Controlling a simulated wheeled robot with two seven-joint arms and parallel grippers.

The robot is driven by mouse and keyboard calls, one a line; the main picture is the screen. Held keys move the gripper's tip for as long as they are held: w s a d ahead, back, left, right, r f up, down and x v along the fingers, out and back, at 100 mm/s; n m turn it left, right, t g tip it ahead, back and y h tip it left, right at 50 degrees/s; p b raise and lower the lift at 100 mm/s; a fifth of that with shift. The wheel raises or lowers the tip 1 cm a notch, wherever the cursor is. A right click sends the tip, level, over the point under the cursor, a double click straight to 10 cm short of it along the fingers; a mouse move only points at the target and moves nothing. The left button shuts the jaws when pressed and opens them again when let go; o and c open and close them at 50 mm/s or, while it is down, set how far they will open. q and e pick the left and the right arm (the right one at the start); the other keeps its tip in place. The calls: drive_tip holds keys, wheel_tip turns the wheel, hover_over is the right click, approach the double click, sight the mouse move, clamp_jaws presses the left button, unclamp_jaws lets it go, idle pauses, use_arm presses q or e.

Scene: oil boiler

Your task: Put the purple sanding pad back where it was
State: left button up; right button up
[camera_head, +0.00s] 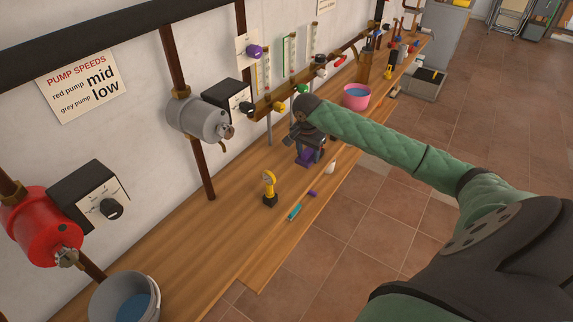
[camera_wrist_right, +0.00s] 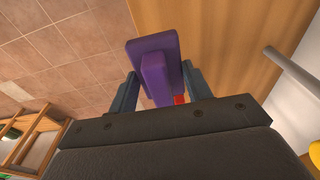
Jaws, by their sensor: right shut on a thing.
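The purple sanding pad (camera_wrist_right: 152,50) is between the fingers of my right gripper (camera_wrist_right: 158,90) in the right wrist view, and the gripper is shut on it. In the head view the pad (camera_head: 304,157) shows below my right gripper (camera_head: 308,150), over the wooden bench (camera_head: 235,235) near its front edge. I cannot tell whether the pad touches the bench. A bit of red shows beside the pad in the wrist view. My left gripper is not in view.
A yellow-headed tool (camera_head: 269,188), a teal stick (camera_head: 295,212), a small purple piece (camera_head: 313,194) and a white item (camera_head: 330,168) are on the bench near the gripper. A pink bucket (camera_head: 356,97) stands farther back; a grey bucket (camera_head: 125,298) is at lower left. Pumps line the wall.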

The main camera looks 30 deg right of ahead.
drive_tip(key=p, duration=0.2)
hover_over(288, 173)
drive_tip(key=f, duration=0.4)
drive_tip(key=shift+s+a+f, duration=0.1)
drive_tip(key=shift+a, duration=0.15)
drive_tip(key=shift+f+p, duration=0.5)
drive_tip(key=shift+f, duration=0.25)
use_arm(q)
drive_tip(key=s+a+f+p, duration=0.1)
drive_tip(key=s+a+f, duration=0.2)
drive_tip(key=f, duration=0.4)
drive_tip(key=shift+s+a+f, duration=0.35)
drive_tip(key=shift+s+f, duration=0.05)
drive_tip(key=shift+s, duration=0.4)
use_arm(e)
drive_tip(key=shift+f, duration=1.4)
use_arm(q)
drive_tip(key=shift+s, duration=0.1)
use_arm(e)
drive_tip(key=shift+f, duration=0.1)
drive_tip(key=o, duration=0.9)
drive_tip(key=shift+o, duration=0.2)
